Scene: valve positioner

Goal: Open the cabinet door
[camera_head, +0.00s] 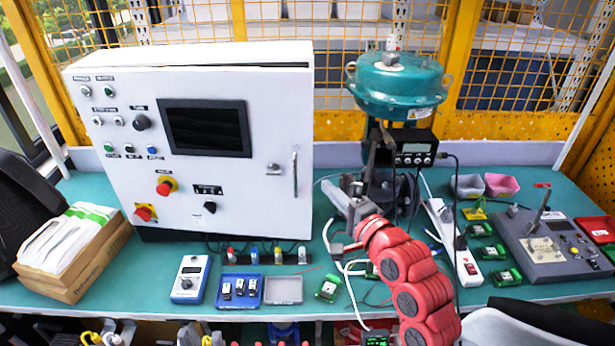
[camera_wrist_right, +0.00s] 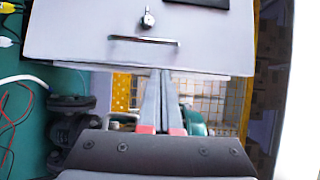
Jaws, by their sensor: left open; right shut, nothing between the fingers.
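The white cabinet (camera_head: 190,55) stands on the green table at left centre in the head view. Its front door (camera_head: 225,185) carries a screen, buttons and knobs. The door looks shut or nearly so; I cannot tell whether it is slightly ajar. A vertical bar handle (camera_head: 295,173) is near the door's right edge, beside a key lock (camera_head: 273,169). My right gripper (camera_head: 331,186) is shut and empty, right of the cabinet and apart from the handle. In the right wrist view its closed fingers (camera_wrist_right: 164,74) point at the door's edge, with the handle (camera_wrist_right: 145,41) beyond. My left gripper is not in view.
A teal valve actuator (camera_head: 398,85) with a black positioner (camera_head: 413,148) stands close right of my right gripper. Cables and a power strip (camera_head: 462,255) lie nearby. A meter (camera_head: 190,278) and trays lie before the cabinet. A wooden box (camera_head: 75,265) is left.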

